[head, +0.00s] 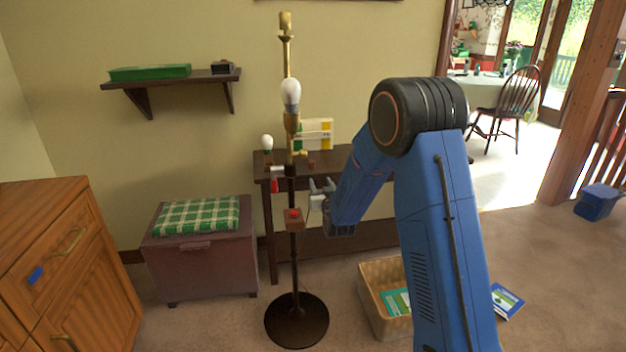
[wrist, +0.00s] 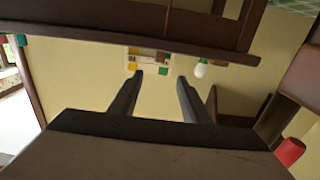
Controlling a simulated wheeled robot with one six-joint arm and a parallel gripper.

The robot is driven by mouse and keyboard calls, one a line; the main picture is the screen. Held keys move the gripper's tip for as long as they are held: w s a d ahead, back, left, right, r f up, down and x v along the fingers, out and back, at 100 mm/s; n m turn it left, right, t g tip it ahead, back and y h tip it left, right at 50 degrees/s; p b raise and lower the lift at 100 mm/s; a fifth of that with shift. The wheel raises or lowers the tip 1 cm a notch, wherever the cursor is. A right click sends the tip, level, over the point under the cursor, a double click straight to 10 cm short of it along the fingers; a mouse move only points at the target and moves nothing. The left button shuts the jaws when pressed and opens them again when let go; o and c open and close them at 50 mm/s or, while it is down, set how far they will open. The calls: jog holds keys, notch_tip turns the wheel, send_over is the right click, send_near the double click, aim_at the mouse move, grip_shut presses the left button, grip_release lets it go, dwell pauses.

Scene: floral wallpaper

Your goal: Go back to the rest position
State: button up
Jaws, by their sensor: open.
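My gripper (head: 322,187) is in front of the dark side table, just right of the lamp pole. Its two fingers stand apart with nothing between them, as the wrist view also shows (wrist: 160,76). The floor lamp (head: 295,316) has a brass top, a bare white bulb (head: 291,91) and a dark round base. A small brown box with a red button (head: 293,212) sits on its pole, left of my gripper and apart from it. A red part (wrist: 290,152) shows at the right of the wrist view.
The dark side table (head: 340,160) carries a small bulb (head: 267,142) and a white, yellow and green box (head: 318,130). A wicker basket (head: 378,312) and a blue book (head: 507,301) lie on the floor. A chest with a green cushion (head: 198,215) stands left.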

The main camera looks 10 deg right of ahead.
jog(key=s+d+r+g, duration=0.25)
jog(key=s+r, duration=0.25)
jog(key=s, duration=0.6)
jog(key=s+d+r+g, duration=0.1)
jog(key=s+r+g, duration=0.35)
jog(key=s, duration=0.65)
jog(key=s+d+f+g, duration=0.1)
jog(key=s+g, duration=0.2)
jog(key=s, duration=1.6)
jog(key=s+d+g, duration=0.2)
jog(key=s+g, duration=0.1)
jog(key=s, duration=1.6)
jog(key=shift+s+f, duration=0.2)
jog(key=shift+f, duration=0.2)
